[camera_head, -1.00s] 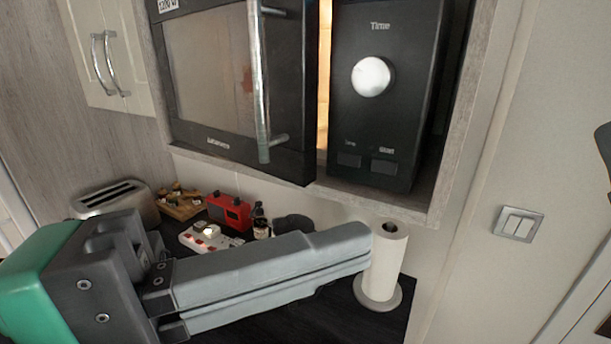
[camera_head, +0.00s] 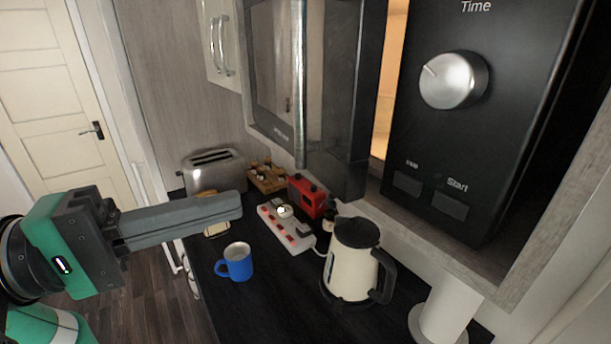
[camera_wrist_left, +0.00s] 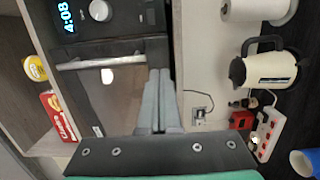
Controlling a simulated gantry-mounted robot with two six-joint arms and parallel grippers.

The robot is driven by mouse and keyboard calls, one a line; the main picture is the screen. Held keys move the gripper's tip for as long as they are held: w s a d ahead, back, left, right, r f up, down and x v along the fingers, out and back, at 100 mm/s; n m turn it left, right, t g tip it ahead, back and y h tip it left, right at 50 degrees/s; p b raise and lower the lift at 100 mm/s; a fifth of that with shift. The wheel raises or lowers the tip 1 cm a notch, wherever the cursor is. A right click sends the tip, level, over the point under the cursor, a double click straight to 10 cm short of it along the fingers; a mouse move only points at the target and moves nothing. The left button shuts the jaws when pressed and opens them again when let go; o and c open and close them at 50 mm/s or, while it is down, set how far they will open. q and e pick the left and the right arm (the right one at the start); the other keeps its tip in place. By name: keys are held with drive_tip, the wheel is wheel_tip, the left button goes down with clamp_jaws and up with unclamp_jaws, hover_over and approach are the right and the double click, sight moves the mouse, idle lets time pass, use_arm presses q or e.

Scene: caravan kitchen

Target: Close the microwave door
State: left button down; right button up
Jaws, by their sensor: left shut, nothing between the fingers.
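The microwave (camera_head: 475,150) is set in a wall cabinet, its black control panel with a silver knob at the right. Its dark door (camera_head: 345,90) stands ajar, with a lit gap between door and panel. The door handle (camera_head: 300,80) is a vertical metal bar; it also shows in the left wrist view (camera_wrist_left: 105,60). My left gripper (camera_head: 240,205) is shut and empty, lower left of the door in the head view. In the left wrist view its fingers (camera_wrist_left: 160,72) overlap the door's edge; I cannot tell whether they touch. My right gripper is not in view.
Below the microwave, the dark counter (camera_head: 270,310) holds a cream kettle (camera_head: 350,265), blue mug (camera_head: 238,262), white power strip (camera_head: 285,230), red box (camera_head: 307,195), toaster (camera_head: 212,168) and paper roll (camera_head: 445,310). Open floor (camera_head: 150,310) lies left of the counter.

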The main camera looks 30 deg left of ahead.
sight(330, 179)
use_arm(q)
drive_tip(key=p+x, duration=0.2)
drive_tip(key=x, duration=0.8)
drive_tip(key=shift+a, duration=0.1)
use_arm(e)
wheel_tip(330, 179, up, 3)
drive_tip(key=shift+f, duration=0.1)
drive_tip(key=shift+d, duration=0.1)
